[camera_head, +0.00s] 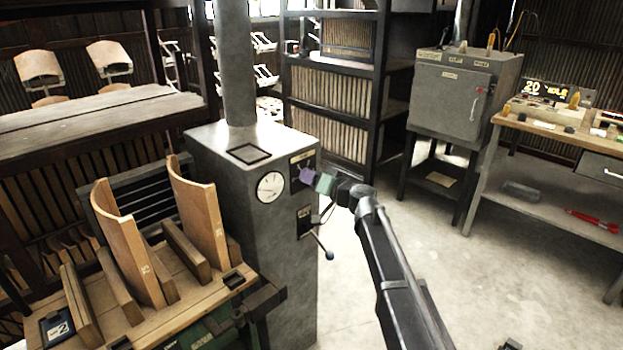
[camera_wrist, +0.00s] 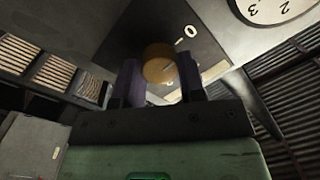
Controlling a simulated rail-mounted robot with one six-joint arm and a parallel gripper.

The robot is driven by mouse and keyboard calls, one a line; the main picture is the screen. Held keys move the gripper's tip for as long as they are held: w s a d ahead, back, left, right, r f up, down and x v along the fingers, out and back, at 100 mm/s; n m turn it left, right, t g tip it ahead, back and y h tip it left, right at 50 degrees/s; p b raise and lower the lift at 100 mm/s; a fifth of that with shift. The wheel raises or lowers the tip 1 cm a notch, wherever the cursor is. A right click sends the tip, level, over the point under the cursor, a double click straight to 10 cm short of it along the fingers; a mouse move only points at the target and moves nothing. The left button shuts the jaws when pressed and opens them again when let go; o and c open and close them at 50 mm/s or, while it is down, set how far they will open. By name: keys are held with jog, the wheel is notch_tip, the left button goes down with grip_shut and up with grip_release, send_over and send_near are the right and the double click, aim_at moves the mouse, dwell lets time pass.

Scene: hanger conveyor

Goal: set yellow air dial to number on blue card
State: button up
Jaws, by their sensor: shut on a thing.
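The yellow dial (camera_wrist: 158,62) is a round knob on a dark plate on the grey machine's side, seen in the wrist view. A white 0 with a dash is printed beside it. My gripper (camera_wrist: 160,84) has its two purple fingers on either side of the dial, shut on it. In the head view my gripper (camera_head: 312,178) is at the machine's right face, and its fingers hide the dial. The dial's pointer setting is not clear.
A round gauge (camera_head: 270,187) is on the grey machine (camera_head: 238,145), left of my gripper. A ball-ended lever (camera_head: 324,248) sticks out below. Curved wooden pieces (camera_head: 195,210) stand at the front left.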

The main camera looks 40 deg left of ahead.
jog(key=m+t, duration=0.1)
jog(key=m, duration=1.1)
jog(key=m+t+b, duration=0.1)
jog(key=m, duration=1.1)
jog(key=shift+s+f+y, duration=0.1)
jog(key=shift+f+y, duration=0.1)
jog(key=shift+y, duration=0.1)
jog(key=shift+m, duration=0.4)
jog(key=o, duration=0.9)
